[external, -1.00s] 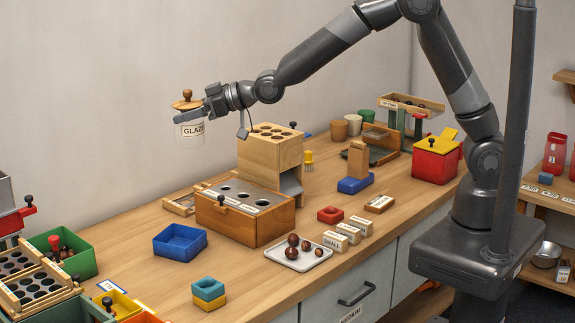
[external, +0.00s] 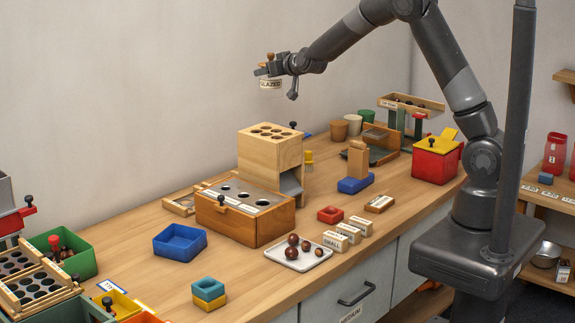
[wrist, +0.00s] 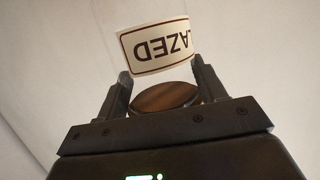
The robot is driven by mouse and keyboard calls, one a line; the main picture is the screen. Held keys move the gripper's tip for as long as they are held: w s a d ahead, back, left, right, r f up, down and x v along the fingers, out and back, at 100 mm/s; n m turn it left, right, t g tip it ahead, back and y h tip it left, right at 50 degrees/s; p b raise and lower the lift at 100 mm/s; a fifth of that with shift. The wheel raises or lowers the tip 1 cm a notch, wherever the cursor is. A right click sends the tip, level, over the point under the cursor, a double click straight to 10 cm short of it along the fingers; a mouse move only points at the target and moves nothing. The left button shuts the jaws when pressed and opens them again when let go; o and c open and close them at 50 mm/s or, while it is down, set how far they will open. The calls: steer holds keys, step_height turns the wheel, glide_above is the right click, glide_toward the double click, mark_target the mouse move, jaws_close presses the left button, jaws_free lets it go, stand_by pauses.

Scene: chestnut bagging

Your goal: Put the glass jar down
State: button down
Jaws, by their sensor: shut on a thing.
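The glass jar (external: 270,83) carries a label reading "GLAZED" and is high in the air near the back wall, well above the table. My gripper (external: 269,69) is shut on the jar at its top. In the wrist view the jar's label (wrist: 156,46) appears upside down beyond the fingers. The jar's brown wooden lid (wrist: 165,97) sits between the two fingers of my gripper (wrist: 164,90). The clear glass itself is hard to make out.
Below stands a wooden block with holes (external: 270,140) behind a wooden box with a holed metal top (external: 245,200). A blue tray (external: 180,243), a white plate of chestnuts (external: 285,257) and small label blocks are on the table (external: 130,262). Bare table lies around the blue tray.

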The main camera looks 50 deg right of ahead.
steer(key=s+d+r+m+g+h, duration=0.1)
steer(key=s+d+m+h, duration=0.15)
steer(key=d, duration=0.85)
steer(key=s+d+m+g+h, duration=0.1)
steer(key=s+d+m+h, duration=0.15)
steer(key=d, duration=0.85)
steer(key=s+d+r+m+g+h, duration=0.15)
steer(key=s+d, duration=0.25)
steer(key=d, duration=0.7)
step_height(320, 180, down, 19)
steer(key=shift+h, duration=0.45)
steer(key=shift+w+a+f, duration=1.25)
steer(key=shift+w+f, duration=0.3)
steer(key=shift+f, duration=0.25)
steer(key=shift+w+a+f, duration=1.3)
steer(key=shift+w+f, duration=0.2)
steer(key=shift+f, duration=0.25)
steer(key=shift+w+a+f, duration=1.25)
steer(key=shift+w+f, duration=0.3)
steer(key=shift+f, duration=0.25)
steer(key=shift+f, duration=0.15)
steer(key=shift+c, duration=1.5)
jaws_free()
